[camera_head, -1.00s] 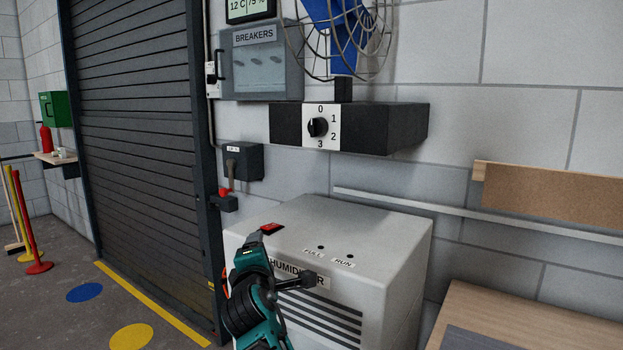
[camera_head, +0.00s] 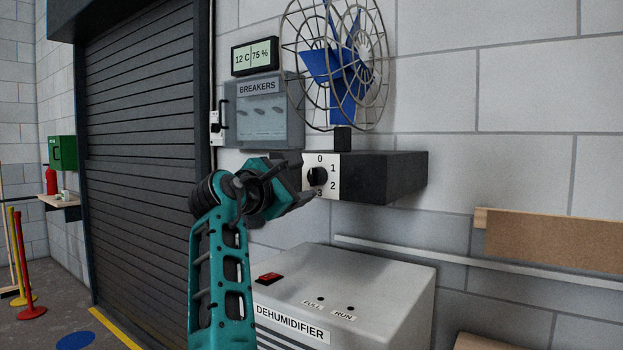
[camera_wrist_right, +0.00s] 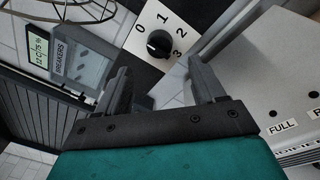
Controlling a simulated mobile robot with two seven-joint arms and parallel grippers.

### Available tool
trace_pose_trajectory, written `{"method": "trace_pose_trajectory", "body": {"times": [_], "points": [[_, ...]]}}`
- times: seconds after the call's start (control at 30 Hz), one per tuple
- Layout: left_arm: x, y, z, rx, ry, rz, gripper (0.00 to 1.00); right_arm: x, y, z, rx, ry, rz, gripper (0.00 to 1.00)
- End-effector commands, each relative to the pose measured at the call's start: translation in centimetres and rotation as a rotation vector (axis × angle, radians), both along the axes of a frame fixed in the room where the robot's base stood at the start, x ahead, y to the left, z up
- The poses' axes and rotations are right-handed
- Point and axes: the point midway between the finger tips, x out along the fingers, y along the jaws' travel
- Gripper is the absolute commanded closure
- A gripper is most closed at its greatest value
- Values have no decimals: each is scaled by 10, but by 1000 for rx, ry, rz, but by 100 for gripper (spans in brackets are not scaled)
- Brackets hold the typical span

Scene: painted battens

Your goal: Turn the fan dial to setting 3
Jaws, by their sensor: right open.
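The fan dial (camera_head: 317,176) is a round black knob on a white plate marked 0, 1, 2, 3, on the front of the black fan base (camera_head: 385,176). In the right wrist view the dial (camera_wrist_right: 158,44) shows ahead of the fingertips; I cannot tell for sure which number it points to. My right gripper (camera_head: 303,188) is open, just left of and in front of the dial, partly covering the plate. In the wrist view the jaws (camera_wrist_right: 160,76) are apart with nothing between them, and the dial lies beyond the gap. My left gripper is out of view.
The blue-bladed caged fan (camera_head: 340,65) stands above the base. The breaker box (camera_head: 262,112) and a display (camera_head: 255,56) are at upper left. The dehumidifier (camera_head: 390,285) stands below, with a red switch (camera_head: 268,279).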

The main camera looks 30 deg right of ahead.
Motion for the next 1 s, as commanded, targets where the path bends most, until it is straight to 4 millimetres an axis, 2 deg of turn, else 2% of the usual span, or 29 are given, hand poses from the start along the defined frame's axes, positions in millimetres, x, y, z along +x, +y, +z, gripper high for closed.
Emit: {"method": "trace_pose_trajectory", "body": {"times": [0.2, 0.4, 0.8, 1.0], "points": [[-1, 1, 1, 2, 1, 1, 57, 22, -40, 1, -2, 0, -1, 31], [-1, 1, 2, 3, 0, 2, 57, 34, -62, 0, -1, 1, -1, 31], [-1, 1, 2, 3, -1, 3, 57, 38, -68, 0, -1, -2, 1, 31], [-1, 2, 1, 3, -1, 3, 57, 38, -68, 0, 0, -1, 1, 49]]}}
